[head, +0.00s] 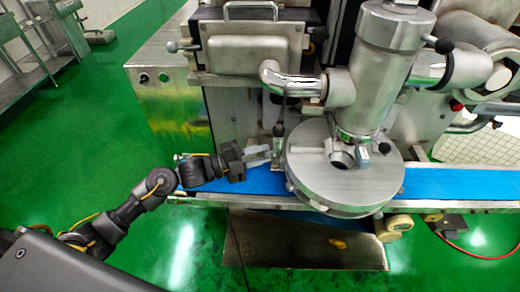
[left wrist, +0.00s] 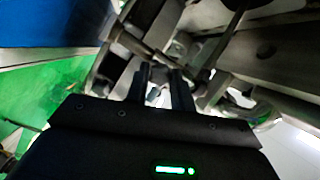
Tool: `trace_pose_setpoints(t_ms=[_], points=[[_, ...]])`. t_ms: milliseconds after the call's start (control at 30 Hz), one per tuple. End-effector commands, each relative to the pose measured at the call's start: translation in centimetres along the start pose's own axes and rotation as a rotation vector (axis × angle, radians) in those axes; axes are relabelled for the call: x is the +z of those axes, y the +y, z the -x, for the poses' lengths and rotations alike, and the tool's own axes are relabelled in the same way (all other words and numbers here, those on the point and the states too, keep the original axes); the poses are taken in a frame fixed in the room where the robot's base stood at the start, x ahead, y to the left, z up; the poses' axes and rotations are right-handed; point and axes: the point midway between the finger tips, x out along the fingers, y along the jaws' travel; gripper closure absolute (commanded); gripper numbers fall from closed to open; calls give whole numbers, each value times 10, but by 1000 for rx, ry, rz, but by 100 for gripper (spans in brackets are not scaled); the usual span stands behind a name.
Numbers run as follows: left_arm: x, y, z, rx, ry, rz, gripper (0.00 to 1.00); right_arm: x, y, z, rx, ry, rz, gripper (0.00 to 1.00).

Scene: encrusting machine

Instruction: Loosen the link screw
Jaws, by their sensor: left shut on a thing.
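My left gripper (head: 262,155) reaches in from the left, just left of the round metal disc housing of the machine, above the blue belt. In the left wrist view its two dark fingers (left wrist: 166,80) are nearly together, closed on a small pale metal part (left wrist: 155,93), which I take to be the link screw. The fingers hide most of it, and its thread and seat cannot be made out. My right gripper is in neither view.
The round steel housing (head: 336,185) stands right beside the gripper, with a thick steel cylinder (head: 384,65) above it. A bent metal pipe (head: 290,82) hangs over the gripper area. The blue belt (head: 450,184) runs below. Green floor (head: 90,130) is open at left.

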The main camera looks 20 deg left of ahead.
Motion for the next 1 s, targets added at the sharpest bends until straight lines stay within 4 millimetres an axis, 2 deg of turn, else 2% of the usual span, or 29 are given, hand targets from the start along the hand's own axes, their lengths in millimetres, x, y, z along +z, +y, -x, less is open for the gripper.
trace_pose_setpoints(t_ms=[33, 1000], points=[[-1, -3, 0, 1, -3, 44, 99, -1, 1, 8, 2, 0, 0, 64], [-1, -3, 0, 1, -3, 966, 99, -9, 0, 84, -1, 2, -3, 64]])
